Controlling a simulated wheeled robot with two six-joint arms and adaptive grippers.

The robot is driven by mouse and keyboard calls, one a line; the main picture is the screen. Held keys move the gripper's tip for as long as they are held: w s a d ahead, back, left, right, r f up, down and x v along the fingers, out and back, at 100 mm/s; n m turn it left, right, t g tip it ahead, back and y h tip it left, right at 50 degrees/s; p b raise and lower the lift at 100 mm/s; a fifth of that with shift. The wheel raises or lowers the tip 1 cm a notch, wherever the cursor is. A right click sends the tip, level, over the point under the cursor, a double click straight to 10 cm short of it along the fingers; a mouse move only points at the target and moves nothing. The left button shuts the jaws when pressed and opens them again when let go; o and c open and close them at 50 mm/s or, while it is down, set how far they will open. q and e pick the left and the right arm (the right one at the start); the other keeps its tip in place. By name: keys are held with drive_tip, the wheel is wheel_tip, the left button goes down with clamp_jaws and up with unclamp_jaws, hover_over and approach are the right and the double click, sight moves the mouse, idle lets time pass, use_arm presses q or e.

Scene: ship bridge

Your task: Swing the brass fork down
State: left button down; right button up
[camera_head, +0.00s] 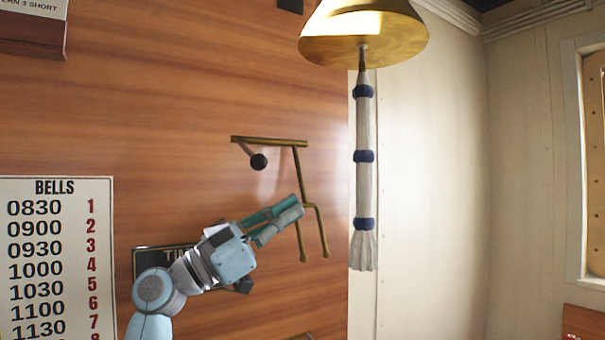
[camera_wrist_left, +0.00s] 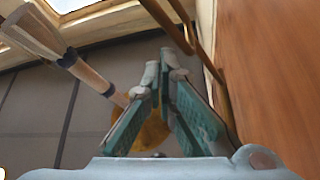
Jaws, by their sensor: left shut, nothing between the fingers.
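The brass fork (camera_head: 302,178) hangs from a thin brass bar (camera_head: 268,140) on the wood wall, its stem sloping slightly and its two prongs pointing down. A black ball knob (camera_head: 259,161) sits on a short rod below the bar's left part. My left gripper (camera_head: 299,207) is shut and empty, its fingertips overlapping the fork where the prongs branch; I cannot tell if they touch. In the left wrist view its teal fingers (camera_wrist_left: 167,62) are together, beside brass rods (camera_wrist_left: 168,22). My right gripper is not in view.
A brass bell (camera_head: 365,40) hangs to the upper right, with a white rope with blue bands (camera_head: 363,130) below it, close right of the fork. A bells board (camera_head: 55,260) is at left. A dark plaque (camera_head: 148,262) lies partly behind my left arm.

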use_arm(q)
wheel_tip(320, 180, up, 8)
drive_tip(key=shift+r, duration=0.2)
drive_tip(key=shift+d, duration=0.1)
idle(0.3)
